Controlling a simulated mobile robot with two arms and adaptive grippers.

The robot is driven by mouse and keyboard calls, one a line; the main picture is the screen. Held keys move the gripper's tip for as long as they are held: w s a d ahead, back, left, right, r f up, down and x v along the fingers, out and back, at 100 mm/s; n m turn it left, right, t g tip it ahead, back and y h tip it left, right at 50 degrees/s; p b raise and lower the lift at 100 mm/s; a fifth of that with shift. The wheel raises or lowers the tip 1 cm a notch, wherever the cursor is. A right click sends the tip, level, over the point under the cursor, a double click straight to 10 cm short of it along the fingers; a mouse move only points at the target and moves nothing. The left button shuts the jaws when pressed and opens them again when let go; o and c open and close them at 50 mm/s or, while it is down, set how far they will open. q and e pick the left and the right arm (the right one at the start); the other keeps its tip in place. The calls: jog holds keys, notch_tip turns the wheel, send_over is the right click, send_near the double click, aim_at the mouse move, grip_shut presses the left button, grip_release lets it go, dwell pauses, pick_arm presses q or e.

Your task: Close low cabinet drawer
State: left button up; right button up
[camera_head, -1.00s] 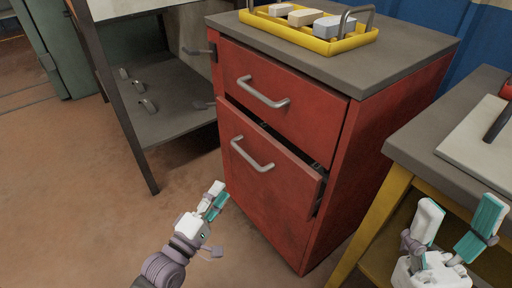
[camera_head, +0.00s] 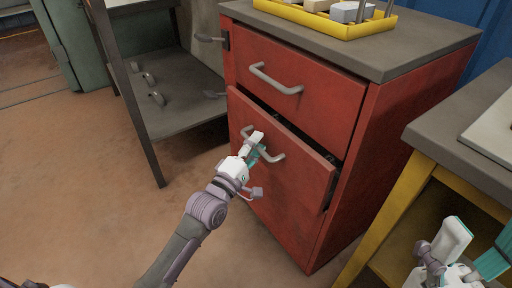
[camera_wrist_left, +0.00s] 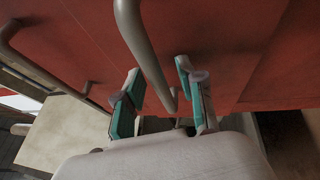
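The red low cabinet (camera_head: 395,135) stands in the middle of the head view.
A yellow tray (camera_head: 345,32) with blocks sits on the cabinet top. A grey-topped table with yellow legs (camera_head: 395,205) stands close on the right. A dark metal shelf (camera_head: 180,103) stands on the left. The brown floor in front is clear.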

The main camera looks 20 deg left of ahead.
aim_at(267, 140)
pick_arm(q)
grip_shut()
dwell(0.3)
jog(key=shift+w+d+r+p, duration=0.1)
jog(key=shift+w+d+p, duration=0.4)
jog(key=shift+w+d, duration=0.6)
jog(key=shift+w, duration=0.35)
jog(key=shift+s, duration=0.1)
